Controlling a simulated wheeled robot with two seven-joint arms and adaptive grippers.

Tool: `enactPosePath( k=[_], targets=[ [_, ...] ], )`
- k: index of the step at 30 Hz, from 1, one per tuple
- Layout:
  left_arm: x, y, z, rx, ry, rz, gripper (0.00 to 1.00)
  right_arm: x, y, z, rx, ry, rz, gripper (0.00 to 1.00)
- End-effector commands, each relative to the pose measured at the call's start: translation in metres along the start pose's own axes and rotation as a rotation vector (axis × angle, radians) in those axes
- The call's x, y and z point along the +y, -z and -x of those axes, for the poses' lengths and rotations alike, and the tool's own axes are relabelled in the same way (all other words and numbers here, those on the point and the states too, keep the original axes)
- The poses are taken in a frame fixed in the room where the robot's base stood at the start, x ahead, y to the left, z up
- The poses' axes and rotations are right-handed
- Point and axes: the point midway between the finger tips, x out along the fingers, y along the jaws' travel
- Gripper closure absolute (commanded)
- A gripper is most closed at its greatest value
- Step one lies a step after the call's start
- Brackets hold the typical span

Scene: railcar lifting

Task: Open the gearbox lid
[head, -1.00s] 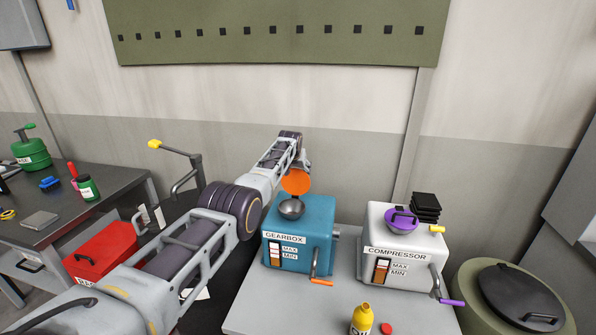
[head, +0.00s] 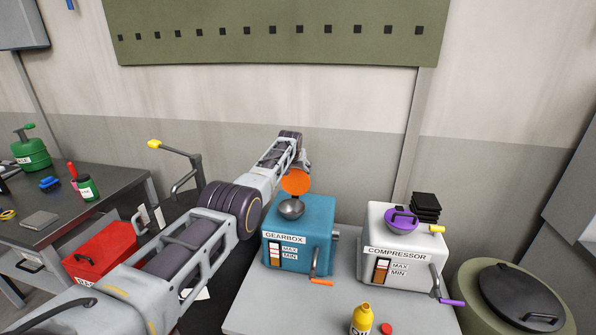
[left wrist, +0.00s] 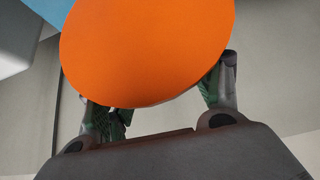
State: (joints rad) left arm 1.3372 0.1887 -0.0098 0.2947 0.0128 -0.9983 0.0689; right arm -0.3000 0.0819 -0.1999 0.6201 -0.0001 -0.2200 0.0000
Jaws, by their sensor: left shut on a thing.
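The teal gearbox (head: 317,228) stands on the grey table, with a round metal bowl-shaped filler opening (head: 291,209) on its top. The round orange gearbox lid (head: 296,182) is tilted up, just above and behind that opening. My left gripper (head: 303,164) is behind the lid and mostly hidden in the head view. In the left wrist view the orange lid (left wrist: 150,50) fills the middle, and the fingers of my left gripper (left wrist: 160,95) show at either side of its lower edge, shut on it. The exact contact is hidden behind the disc. My right gripper is not in view.
A white compressor (head: 400,245) with a purple lid (head: 401,221) stands to the right of the gearbox. A yellow bottle (head: 362,319) and a red cap (head: 386,329) are at the table's front. A red toolbox (head: 100,252) and dark workbench (head: 110,185) are at left.

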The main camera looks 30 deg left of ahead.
Motion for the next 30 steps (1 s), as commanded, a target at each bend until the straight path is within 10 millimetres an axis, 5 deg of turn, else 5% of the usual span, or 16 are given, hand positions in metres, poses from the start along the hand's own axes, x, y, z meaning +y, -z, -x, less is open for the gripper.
enactPosePath(
  k=[2,3,8,30],
  targets=[
    [0.002,-0.0121,-0.0086,-0.022,-0.001,-0.002,0.78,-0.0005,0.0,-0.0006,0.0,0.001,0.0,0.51],
    [0.002,-0.0122,-0.0086,-0.022,-0.001,-0.002,0.32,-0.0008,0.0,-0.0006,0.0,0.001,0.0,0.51],
    [0.0014,-0.0117,-0.0083,-0.021,-0.001,-0.001,0.12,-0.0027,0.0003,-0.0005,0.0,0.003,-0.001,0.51],
    [-0.0003,-0.0036,-0.0003,-0.007,0.001,0.0,0.12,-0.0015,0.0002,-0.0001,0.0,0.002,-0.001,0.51]
  ],
)
